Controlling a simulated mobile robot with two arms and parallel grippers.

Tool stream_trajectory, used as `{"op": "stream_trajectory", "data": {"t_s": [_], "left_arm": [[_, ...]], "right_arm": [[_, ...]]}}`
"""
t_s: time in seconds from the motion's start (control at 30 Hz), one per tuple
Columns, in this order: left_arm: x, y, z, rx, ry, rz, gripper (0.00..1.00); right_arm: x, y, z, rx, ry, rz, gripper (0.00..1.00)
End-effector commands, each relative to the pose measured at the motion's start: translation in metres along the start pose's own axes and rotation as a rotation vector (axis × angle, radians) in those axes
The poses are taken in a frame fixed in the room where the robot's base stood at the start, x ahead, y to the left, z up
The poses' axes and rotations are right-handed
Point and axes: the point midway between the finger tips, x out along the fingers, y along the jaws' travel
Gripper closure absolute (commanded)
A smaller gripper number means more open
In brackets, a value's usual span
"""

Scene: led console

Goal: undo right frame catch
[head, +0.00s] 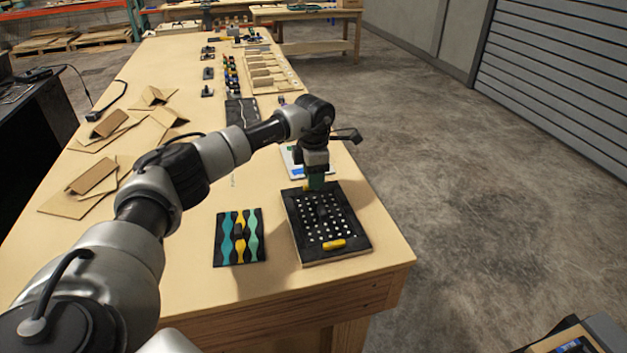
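The console is a black panel (350,222) with a grid of white dots, lying on a light wooden base near the table's right edge. A yellow catch (334,244) lies across its near edge. A second small yellow piece (307,188) shows at its far edge, partly hidden by my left gripper. A dark upright piece (321,212) stands on the grid. My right gripper is out of view.
A black board with teal and yellow wavy strips (239,238) lies left of the console. A white and blue item (293,162) lies behind the gripper. Folded cardboard pieces (98,177) lie along the table's left side. The near part of the wooden table (290,280) is clear.

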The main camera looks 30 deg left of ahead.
Motion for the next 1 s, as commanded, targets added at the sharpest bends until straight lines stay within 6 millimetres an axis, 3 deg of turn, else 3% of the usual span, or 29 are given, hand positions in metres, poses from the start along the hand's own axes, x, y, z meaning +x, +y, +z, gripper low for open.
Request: {"op": "stream_trajectory", "data": {"t_s": [0.3,0.43,0.6,1.0], "left_arm": [[-0.064,0.001,0.001,0.001,-0.006,0.003,0.61],[-0.082,0.0,0.001,0.001,-0.004,0.002,0.61],[-0.092,0.0,0.0,0.001,-0.002,0.001,0.61],[-0.093,0.0,0.0,0.001,-0.002,0.001,0.61]], "right_arm": [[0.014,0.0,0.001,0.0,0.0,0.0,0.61],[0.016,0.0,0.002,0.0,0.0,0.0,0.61],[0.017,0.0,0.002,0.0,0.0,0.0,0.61],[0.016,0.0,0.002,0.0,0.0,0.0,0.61]]}}
